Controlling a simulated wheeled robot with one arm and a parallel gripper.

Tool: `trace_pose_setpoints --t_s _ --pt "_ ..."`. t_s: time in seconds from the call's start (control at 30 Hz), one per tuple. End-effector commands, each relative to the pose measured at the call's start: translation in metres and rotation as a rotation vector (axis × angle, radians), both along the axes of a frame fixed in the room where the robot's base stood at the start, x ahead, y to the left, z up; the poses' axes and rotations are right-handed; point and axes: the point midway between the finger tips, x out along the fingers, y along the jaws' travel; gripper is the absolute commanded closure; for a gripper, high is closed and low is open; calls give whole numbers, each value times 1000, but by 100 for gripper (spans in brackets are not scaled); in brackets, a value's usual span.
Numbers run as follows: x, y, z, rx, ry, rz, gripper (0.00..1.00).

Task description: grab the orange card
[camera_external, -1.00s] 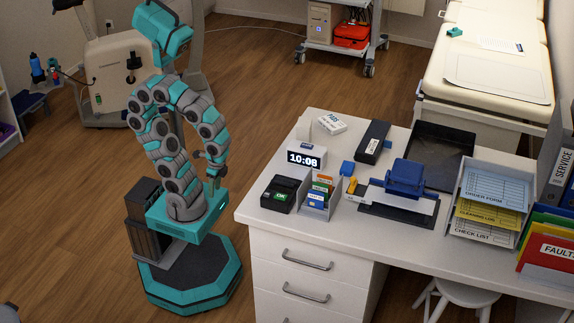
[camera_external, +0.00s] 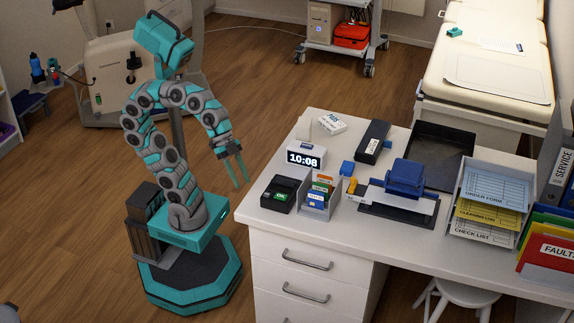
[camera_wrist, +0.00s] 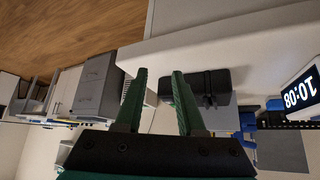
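The orange card (camera_external: 324,178) is in the small grey card holder (camera_external: 315,204) near the desk's front left. I cannot make out the orange card in the wrist view.
A black card terminal (camera_external: 281,193) stands left of the holder and a clock (camera_external: 306,156) behind it. A blue box (camera_external: 347,168), a yellow item (camera_external: 351,184) and a blue hole punch (camera_external: 405,177) stand to the right. The desk's front left corner (camera_external: 255,213) is clear.

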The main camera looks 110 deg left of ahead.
Motion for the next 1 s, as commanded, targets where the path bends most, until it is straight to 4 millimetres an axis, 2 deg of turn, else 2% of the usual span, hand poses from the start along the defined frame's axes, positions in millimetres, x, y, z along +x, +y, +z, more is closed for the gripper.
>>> trace_pose_setpoints --t_s 0.1,0.3,0.47,0.6,1.0 --pt "36 5 26 -11 -139 58 62" --pt "93 28 55 -49 -296 218 62" --pt "144 52 67 -86 -406 365 62" --pt "180 66 66 -106 -471 452 62" --pt "215 73 56 -123 -503 493 62"
